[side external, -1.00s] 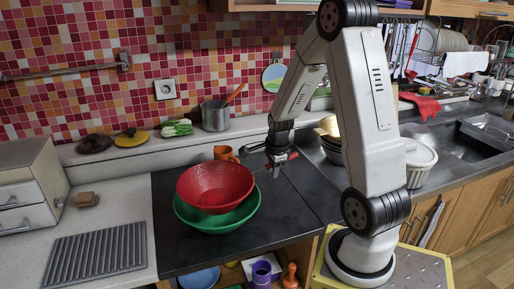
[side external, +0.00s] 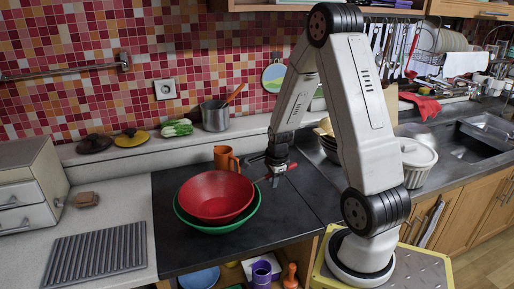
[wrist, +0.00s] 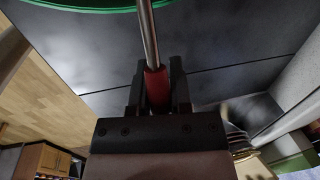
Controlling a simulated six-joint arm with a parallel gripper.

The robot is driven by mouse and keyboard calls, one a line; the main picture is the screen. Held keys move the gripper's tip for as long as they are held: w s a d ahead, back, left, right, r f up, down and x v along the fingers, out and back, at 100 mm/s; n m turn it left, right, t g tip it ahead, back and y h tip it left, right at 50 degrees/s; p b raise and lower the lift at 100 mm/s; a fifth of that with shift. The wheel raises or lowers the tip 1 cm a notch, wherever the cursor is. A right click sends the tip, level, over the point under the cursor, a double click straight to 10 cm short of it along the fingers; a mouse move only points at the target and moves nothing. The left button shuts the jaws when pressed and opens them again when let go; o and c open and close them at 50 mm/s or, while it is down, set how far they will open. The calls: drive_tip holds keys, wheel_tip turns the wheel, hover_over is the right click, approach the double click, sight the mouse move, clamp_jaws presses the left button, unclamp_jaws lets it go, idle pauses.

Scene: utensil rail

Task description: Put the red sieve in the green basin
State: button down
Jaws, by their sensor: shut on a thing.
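The red sieve (side external: 215,197) sits low inside the green basin (side external: 226,229), whose rim shows around its front and right. Whether the sieve's bottom touches the basin is hidden. My gripper (side external: 278,172) is right of the basin, shut on the sieve's handle. In the wrist view the red handle grip (wrist: 156,88) is between the fingers of my gripper (wrist: 158,82), and the metal shaft runs up toward the green rim of the basin (wrist: 100,10). The sieve's bowl is out of the wrist view.
An orange mug (side external: 226,158) stands just behind the basin on the dark counter (side external: 175,255). A ribbed grey mat (side external: 97,254) lies to the left. A pot (side external: 215,116) stands on the back ledge. Dark counter is clear in front of the basin and to its right.

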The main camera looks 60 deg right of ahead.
drive_tip(key=shift+f, duration=0.5)
drive_tip(key=c, duration=0.5)
unclamp_jaws()
drive_tip(key=shift+c, duration=0.2)
drive_tip(key=shift+r, duration=0.15)
drive_tip(key=shift+r, duration=0.7)
wheel_tip(320, 180, up, 11)
drive_tip(key=s+a, duration=0.1)
drive_tip(key=shift+s+a+r, duration=0.15)
drive_tip(key=shift+s+a, duration=0.05)
drive_tip(key=shift+s, duration=0.15)
